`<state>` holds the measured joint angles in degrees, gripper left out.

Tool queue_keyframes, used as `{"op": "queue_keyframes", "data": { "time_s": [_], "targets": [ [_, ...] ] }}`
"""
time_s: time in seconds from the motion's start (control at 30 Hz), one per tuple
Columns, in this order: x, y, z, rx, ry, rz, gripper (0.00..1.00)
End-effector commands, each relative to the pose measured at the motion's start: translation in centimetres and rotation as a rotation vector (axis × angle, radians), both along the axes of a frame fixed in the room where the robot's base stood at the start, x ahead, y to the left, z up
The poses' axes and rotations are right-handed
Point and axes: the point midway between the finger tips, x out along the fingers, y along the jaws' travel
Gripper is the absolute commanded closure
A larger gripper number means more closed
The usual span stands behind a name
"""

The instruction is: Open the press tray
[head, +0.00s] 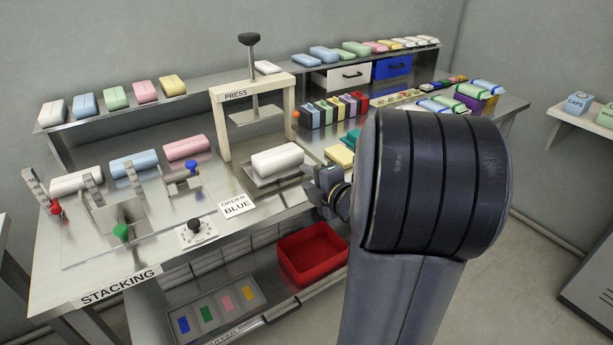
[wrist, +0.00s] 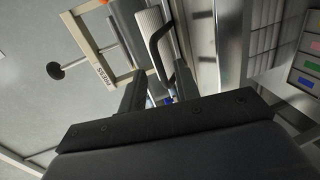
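The press (head: 228,125) is a cream frame labelled PRESS with a black-knobbed plunger. Its metal tray (head: 262,186) lies at the front of the frame, and a white block (head: 278,160) rests on it. In the wrist view the press frame (wrist: 92,50) is at upper left. A black bar handle (wrist: 155,45) appears beside a ribbed pale surface (wrist: 147,20), ahead of my fingers. My gripper (wrist: 157,75) is open, its two dark fingers apart on either side of the handle's near part. Contact cannot be told. In the head view my gripper (head: 325,192) is right of the tray, partly hidden by my arm.
An ORDER BLUE card (head: 236,206) and a black knob plate (head: 196,230) lie left of the tray. A red bin (head: 312,253) sits on the shelf below. Coloured blocks (head: 335,110) stand behind, right of the press. Stacking fixtures (head: 115,210) fill the left bench.

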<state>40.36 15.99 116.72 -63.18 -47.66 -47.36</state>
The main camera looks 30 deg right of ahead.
Motion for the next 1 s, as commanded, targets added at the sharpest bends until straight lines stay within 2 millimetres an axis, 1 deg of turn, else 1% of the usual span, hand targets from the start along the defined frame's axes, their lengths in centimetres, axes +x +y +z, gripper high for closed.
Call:
{"op": "queue_keyframes", "data": {
  "time_s": [0.03,0.2,0.3,0.43,0.63,1.0],
  "targets": [
    [-1.0,-0.1,0.4,-0.001,-0.001,-0.005,0.69],
    [-4.4,-0.3,1.2,-0.001,-0.001,-0.007,0.69],
    [-6.1,-0.4,1.5,-0.001,0.0,-0.007,0.69],
    [-7.7,-0.4,1.8,-0.001,-0.001,-0.005,0.69],
    [-8.8,-0.3,1.9,0.001,0.001,-0.002,0.69],
    [-8.9,-0.3,1.9,0.001,0.001,0.0,0.69]
  ]
}}
